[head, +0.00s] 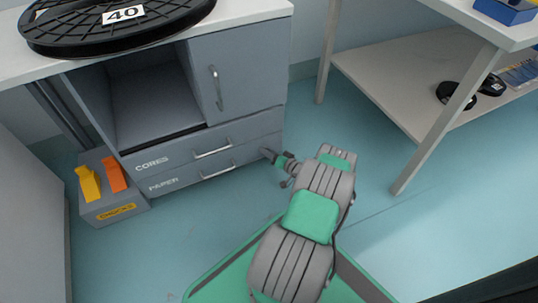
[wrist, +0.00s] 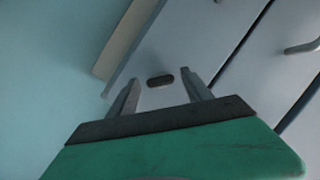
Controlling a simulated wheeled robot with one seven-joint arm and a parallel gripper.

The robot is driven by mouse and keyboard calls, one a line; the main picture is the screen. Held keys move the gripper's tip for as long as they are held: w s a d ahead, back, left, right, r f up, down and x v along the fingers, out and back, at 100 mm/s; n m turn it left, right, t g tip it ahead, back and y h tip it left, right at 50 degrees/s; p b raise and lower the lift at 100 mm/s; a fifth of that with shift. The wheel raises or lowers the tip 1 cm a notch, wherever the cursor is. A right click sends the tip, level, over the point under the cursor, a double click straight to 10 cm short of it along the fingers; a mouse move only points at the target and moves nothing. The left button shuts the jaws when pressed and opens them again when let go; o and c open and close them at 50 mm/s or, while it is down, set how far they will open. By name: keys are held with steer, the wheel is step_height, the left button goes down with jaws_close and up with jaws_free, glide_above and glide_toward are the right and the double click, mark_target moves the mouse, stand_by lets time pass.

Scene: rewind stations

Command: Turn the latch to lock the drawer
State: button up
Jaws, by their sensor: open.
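The grey cabinet has two drawers, CORES (head: 180,152) above and PAPER (head: 190,176) below, each with a silver bar handle; both look closed. My gripper (head: 266,154) is at the right end of the drawer fronts. In the wrist view my gripper (wrist: 163,78) is open, with its two fingers apart and nothing held. A small dark oval piece (wrist: 160,80), seemingly the latch, shows on the grey front between and beyond the fingertips. I cannot tell whether the fingers touch the front. In the head view the latch is hidden by my gripper.
A grey box marked CHOCKS (head: 115,212) with orange and yellow pieces stands left of the drawers. A black reel (head: 75,35) labelled 40 lies on the cabinet top. A white table (head: 405,165) with a lower shelf stands right. The floor (head: 330,130) between is clear.

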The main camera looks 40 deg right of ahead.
steer(key=shift+c, duration=0.4)
jaws_close()
steer(key=shift+a+r, duration=0.1)
stand_by(0.3)
steer(key=shift+w+a+n+g+h+p, duration=0.1)
steer(key=shift+n+g+h+p, duration=0.6)
steer(key=shift+n, duration=0.8)
steer(key=shift+a+n+g+h+p, duration=0.1)
steer(key=shift+n+g+h+p, duration=0.3)
steer(key=shift+n+h, duration=0.85)
steer(key=shift+n, duration=0.25)
